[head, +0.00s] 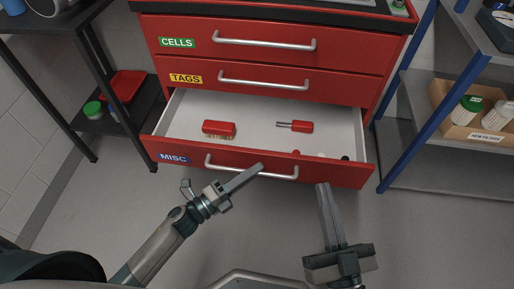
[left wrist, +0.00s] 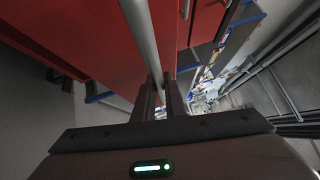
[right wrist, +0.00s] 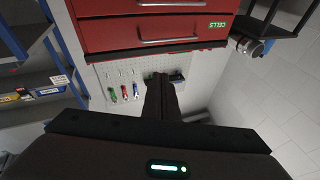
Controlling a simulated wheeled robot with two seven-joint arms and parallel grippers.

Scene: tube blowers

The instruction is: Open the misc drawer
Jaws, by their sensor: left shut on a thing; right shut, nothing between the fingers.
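The red misc drawer (head: 335,176), with a blue MISC label (head: 173,158), is the lowest drawer visible in the head view. It stands pulled out, showing its pale inside. Its silver bar handle (head: 280,175) runs across the front. My left gripper (head: 258,168) is shut on this handle; in the left wrist view the handle (left wrist: 141,38) runs between the fingers (left wrist: 161,95). My right gripper (head: 322,187) is shut and empty, just in front of the drawer's right part. Its closed fingers also show in the right wrist view (right wrist: 160,85).
A red brush (head: 219,128) and a red-handled tool (head: 295,126) lie in the drawer, with small items near its front. The tags drawer (head: 270,78) and cells drawer (head: 265,35) above are shut. A black rack (head: 85,70) stands left, a blue-posted shelf (head: 408,95) right.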

